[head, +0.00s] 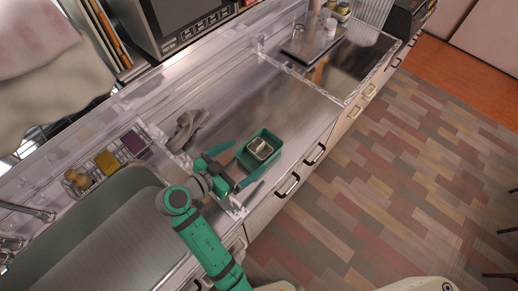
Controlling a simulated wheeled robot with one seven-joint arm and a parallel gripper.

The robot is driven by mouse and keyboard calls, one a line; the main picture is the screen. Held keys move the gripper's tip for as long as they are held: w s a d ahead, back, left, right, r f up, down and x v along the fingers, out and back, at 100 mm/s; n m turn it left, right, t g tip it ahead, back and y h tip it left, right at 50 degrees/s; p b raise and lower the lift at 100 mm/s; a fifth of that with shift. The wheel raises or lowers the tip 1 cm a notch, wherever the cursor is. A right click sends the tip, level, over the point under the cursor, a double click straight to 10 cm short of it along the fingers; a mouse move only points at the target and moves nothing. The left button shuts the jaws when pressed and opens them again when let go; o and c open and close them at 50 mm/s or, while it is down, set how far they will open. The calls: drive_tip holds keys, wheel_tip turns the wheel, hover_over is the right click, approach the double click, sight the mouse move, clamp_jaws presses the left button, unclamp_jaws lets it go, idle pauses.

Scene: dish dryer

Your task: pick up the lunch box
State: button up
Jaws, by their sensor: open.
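A green open box, which looks like the lunch box (274,136), sits on the metal counter near its front edge. A smaller pale compartment or container (261,149) shows inside it. My gripper (240,163) is open, just to the lower left of the box, with its two green fingers spread toward it. Nothing shows between the fingers. Whether a fingertip touches the box is too small to tell.
A sink (115,235) lies at the lower left, with a rack of small items (105,161) behind it. A crumpled grey cloth (188,128) lies behind my gripper. A microwave (180,22) stands at the back. The counter (290,100) right of the box is clear.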

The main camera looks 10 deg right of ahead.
sight(266, 145)
drive_tip(key=shift+s+x, duration=0.2)
drive_tip(key=shift+x, duration=3.8)
drive_tip(key=shift+d+f, duration=0.1)
drive_tip(key=c, duration=1.2)
drive_tip(key=shift+r, duration=0.2)
